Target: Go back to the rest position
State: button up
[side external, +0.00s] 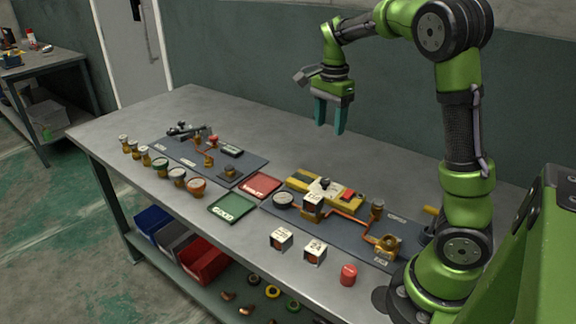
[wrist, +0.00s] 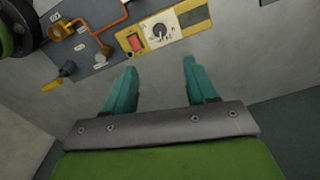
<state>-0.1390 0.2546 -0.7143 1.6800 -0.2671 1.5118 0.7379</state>
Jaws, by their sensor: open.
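My gripper (side external: 329,116) is raised well above the rear part of the grey workbench (side external: 385,151). Its two teal fingers point down, apart, with nothing between them. In the wrist view the open fingers (wrist: 156,88) show with bare bench top beyond them. My gripper touches nothing. The yellow unit with a dial and a red switch (side external: 325,188) lies on the right dark mat, below and to the right of my gripper; it also shows in the wrist view (wrist: 180,32).
The left mat (side external: 250,167) carries small fittings, with several gauges along its front. A green tray (side external: 232,208) and a red tray (side external: 259,186) lie mid-bench. Two small boxes (side external: 281,239) and a red cylinder (side external: 348,274) stand at the front. The back of the bench is clear.

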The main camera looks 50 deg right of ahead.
jog(key=s+a+r+n+t+y, duration=0.1)
jog(key=s+a+n+t, duration=0.2)
jog(key=s+a+n, duration=0.2)
jog(key=s+a+r+n+t+y, duration=0.1)
jog(key=s+a+n+t, duration=0.3)
jog(key=a+n, duration=0.7)
jog(key=s+a+r, duration=0.1)
jog(key=s+a, duration=0.1)
jog(key=a, duration=0.2)
jog(key=shift+s+a+n, duration=0.3)
jog(key=shift+a, duration=0.1)
jog(key=shift+c, duration=0.5)
